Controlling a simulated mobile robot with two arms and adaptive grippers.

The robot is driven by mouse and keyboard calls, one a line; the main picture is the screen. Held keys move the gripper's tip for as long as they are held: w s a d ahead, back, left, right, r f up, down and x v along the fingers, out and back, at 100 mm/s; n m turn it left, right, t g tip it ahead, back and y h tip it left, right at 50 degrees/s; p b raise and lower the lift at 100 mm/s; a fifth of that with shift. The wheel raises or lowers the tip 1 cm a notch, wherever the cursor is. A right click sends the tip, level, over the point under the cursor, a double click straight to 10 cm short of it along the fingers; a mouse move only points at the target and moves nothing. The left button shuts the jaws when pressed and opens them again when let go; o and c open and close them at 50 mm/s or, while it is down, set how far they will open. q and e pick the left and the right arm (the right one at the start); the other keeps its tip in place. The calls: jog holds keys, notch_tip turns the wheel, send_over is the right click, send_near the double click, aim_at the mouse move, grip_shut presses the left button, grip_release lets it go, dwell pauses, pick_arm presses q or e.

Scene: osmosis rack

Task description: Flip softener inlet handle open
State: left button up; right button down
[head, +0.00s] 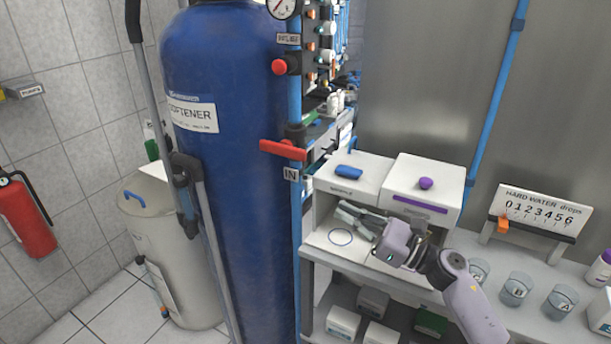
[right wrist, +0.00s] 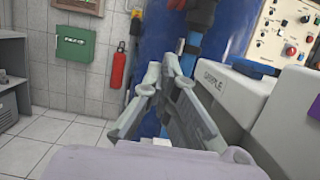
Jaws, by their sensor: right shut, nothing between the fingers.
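The blue softener tank (head: 235,150) stands left of centre in the head view, with a white SOFTENER label. In front of its right side runs a vertical blue pipe with the red inlet handle (head: 283,150) above an IN label (head: 291,174). The handle lies crosswise to the pipe, roughly level. My right gripper (head: 346,212) is shut and empty, lower and to the right of the handle, apart from it. My left gripper is not in view.
A white SAMPLE box (head: 348,182) and a white drawer unit (head: 425,177) stand on the bench beside my right gripper. A red knob (head: 279,67) sits higher on the piping. A hard water scale (head: 540,212) and several beakers are at right.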

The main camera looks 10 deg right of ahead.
jog(key=p, duration=0.6)
send_near(282, 150)
jog(key=shift+w+a+f, duration=1.25)
jog(key=shift+w+a, duration=0.05)
jog(key=shift+a, duration=0.4)
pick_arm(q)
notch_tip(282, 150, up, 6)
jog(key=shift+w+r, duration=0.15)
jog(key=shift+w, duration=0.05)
pick_arm(e)
jog(key=shift+w, duration=0.1)
